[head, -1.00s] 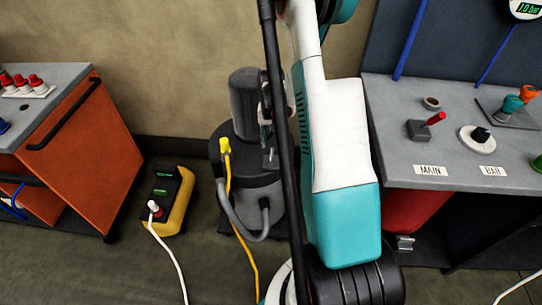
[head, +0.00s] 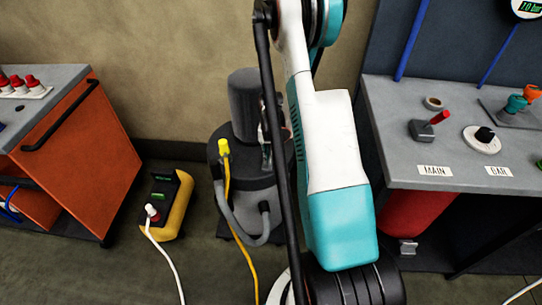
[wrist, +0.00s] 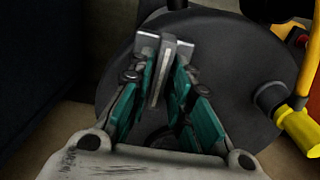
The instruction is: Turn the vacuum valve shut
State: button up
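The vacuum unit (head: 232,192) stands on the floor by the wall in the head view, a dark drum with a grey motor (head: 244,105) on top. Its round dark lid (wrist: 225,75) fills much of the wrist view. My gripper (wrist: 166,58) is over this lid, its teal fingers close together. A narrow grey bar (wrist: 163,68), seemingly the valve's lever, stands between the fingertips with no clear gap on either side. The valve's body is mostly hidden by the fingers. In the head view my arm covers the unit's right side, and my gripper (head: 266,155) is only partly visible.
A yellow plug (head: 223,147) with a cable sits left of my gripper. A yellow-black power box (head: 176,205) and an orange cabinet (head: 85,165) stand to the left. A grey bench (head: 400,145) with levers and knobs stands to the right.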

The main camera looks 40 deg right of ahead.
grip_shut()
jog(key=m+b, duration=0.1)
jog(key=m, duration=0.3)
jog(key=shift+b, duration=0.3)
jog(key=m+b, duration=0.1)
jog(key=m, duration=0.3)
jog(key=shift+m, duration=0.3)
jog(key=m+b, duration=0.1)
jog(key=m, duration=0.3)
jog(key=m+b, duration=0.1)
jog(key=m, duration=0.4)
jog(key=o, duration=0.7)
grip_release()
